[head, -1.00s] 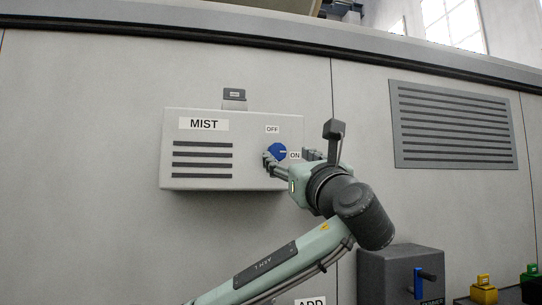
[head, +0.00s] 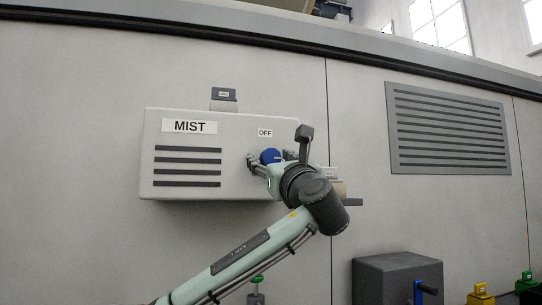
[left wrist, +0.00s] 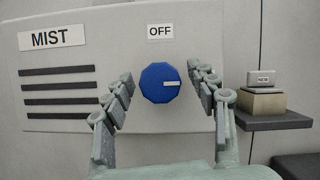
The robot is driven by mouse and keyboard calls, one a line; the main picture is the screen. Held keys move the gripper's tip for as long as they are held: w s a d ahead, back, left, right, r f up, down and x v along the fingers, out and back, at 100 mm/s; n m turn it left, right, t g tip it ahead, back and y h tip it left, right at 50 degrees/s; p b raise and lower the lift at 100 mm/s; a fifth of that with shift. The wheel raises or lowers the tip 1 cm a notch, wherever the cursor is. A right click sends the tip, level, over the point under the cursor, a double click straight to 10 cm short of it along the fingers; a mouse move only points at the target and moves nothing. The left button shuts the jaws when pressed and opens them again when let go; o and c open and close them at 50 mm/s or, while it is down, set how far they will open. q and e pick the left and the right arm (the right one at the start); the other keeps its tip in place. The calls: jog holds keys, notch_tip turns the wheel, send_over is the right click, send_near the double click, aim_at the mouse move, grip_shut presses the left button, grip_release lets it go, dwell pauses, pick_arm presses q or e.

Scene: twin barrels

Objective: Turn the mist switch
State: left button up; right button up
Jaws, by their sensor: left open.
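The mist switch is a round blue knob (head: 269,156) on the front of a light grey box (head: 180,137) labelled MIST. In the left wrist view the knob (left wrist: 160,84) has a white mark pointing right, with an OFF label (left wrist: 160,31) above it. My left gripper (head: 268,161) is open in front of the box. In the left wrist view its fingers (left wrist: 160,80) stand on either side of the knob, with gaps showing on both sides. The ON label is hidden behind the gripper. My right gripper is not in view.
A small shelf (left wrist: 274,121) with a tan block and a NEW label (left wrist: 264,78) sits right of the box. A vent grille (head: 448,130) is on the wall farther right. A dark box (head: 385,280) with a blue handle stands below right.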

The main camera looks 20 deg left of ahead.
pick_arm(q)
jog(key=shift+w+a, duration=0.1)
jog(key=shift+c, duration=0.4)
jog(key=c, duration=1.1)
